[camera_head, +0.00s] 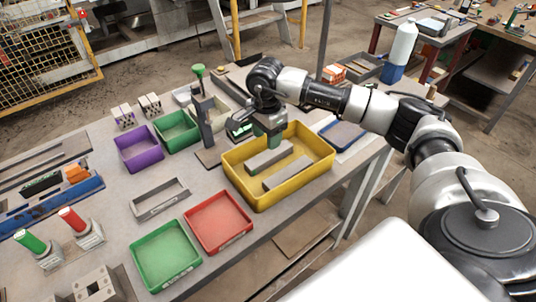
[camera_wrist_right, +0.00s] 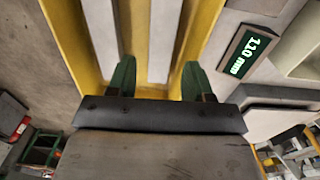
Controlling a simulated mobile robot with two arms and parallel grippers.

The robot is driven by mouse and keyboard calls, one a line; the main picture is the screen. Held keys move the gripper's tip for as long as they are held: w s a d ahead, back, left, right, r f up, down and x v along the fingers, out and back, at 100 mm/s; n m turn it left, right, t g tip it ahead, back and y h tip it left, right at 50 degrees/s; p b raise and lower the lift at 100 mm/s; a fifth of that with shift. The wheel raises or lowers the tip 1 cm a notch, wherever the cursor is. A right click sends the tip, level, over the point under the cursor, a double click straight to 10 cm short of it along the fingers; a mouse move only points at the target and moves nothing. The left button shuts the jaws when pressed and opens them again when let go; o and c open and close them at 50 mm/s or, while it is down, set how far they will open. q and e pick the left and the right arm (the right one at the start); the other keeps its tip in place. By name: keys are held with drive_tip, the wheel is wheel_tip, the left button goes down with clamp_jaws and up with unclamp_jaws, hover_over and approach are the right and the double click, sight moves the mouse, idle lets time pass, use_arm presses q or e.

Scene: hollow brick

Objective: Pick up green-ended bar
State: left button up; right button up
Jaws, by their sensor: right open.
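Two long grey bars lie side by side in the yellow tray (camera_head: 232,181): the farther bar (camera_head: 268,159) and the nearer bar (camera_head: 288,174). I cannot make out a green end on either. My right gripper (camera_head: 271,138) points down over the tray's far side, near the far ends of the bars. In the right wrist view its green fingers (camera_wrist_right: 156,79) are spread apart with nothing clearly held between them. Pale and grey lengthwise strips show beyond them, between the yellow tray walls (camera_wrist_right: 201,35). My left gripper does not show.
A gauge reading 110 mm (camera_wrist_right: 248,50) stands beside the tray. Red (camera_head: 218,222), green (camera_head: 166,257) and purple (camera_head: 138,150) bins lie to the left.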

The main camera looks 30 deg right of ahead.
sight(269, 153)
wheel_tip(269, 153, down, 2)
drive_tip(key=shift+f, duration=0.1)
drive_tip(key=f+p, duration=0.1)
drive_tip(key=f, duration=0.1)
drive_tip(key=d+f, duration=0.1)
drive_tip(key=f, duration=0.1)
drive_tip(key=shift+w+f+p, duration=0.15)
drive_tip(key=shift+f+p, duration=0.2)
drive_tip(key=shift+f, duration=0.5)
drive_tip(key=shift+r, duration=0.1)
clamp_jaws()
drive_tip(key=shift+w, duration=0.1)
